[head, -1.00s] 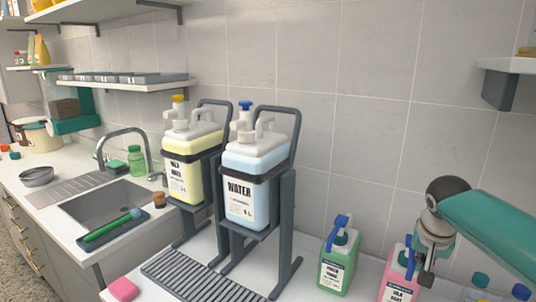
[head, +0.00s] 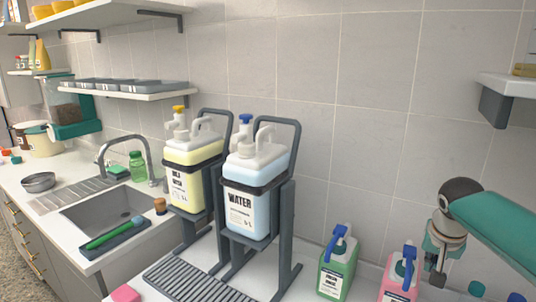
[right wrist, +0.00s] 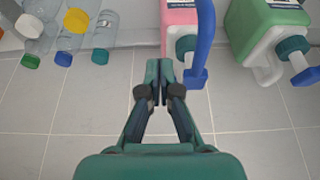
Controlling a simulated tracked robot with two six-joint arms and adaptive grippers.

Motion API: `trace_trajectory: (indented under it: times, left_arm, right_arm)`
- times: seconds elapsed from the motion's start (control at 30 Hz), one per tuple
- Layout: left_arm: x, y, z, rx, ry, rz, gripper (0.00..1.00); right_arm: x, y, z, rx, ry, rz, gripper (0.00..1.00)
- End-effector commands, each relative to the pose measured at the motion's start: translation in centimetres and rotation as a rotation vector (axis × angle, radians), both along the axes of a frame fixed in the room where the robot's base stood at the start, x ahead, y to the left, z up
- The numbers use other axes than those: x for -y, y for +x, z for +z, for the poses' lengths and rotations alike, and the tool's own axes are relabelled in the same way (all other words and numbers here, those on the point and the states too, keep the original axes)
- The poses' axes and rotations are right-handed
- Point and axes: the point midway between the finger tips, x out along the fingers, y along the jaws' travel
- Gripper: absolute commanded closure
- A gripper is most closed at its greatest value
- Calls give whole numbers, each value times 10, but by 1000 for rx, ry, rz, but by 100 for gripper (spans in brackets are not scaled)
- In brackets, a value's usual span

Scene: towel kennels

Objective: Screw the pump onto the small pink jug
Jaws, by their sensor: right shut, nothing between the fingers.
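The small pink jug (head: 396,289) stands at the lower right of the head view. The blue pump (head: 410,257) is upright at its top; I cannot tell how tightly it sits. In the right wrist view the pink jug (right wrist: 181,14) is at the top, with a teal collar (right wrist: 187,46) and the blue pump (right wrist: 203,38) beside my fingers. My right gripper (head: 437,277) is just right of the pump in the head view. In the right wrist view the right gripper (right wrist: 164,68) is shut and empty. My left gripper is not in view.
A green jug (head: 337,274) with a blue pump stands left of the pink one. Racked water (head: 245,205) and yellow (head: 187,180) containers stand further left, near the sink (head: 108,214).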

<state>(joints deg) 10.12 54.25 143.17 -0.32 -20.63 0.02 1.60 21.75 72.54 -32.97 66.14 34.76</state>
Motion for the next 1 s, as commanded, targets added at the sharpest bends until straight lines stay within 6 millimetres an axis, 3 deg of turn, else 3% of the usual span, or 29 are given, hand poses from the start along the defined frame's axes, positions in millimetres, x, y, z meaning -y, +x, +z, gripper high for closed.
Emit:
trace_trajectory:
  times: [0.1,0.5,1.0]
  left_arm:
    - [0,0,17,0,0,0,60]
    - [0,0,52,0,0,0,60]
    - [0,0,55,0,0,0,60]
  right_arm:
    - [0,0,18,1,0,0,100]
    - [0,0,57,-1,0,1,100]
    - [0,0,61,0,0,1,100]
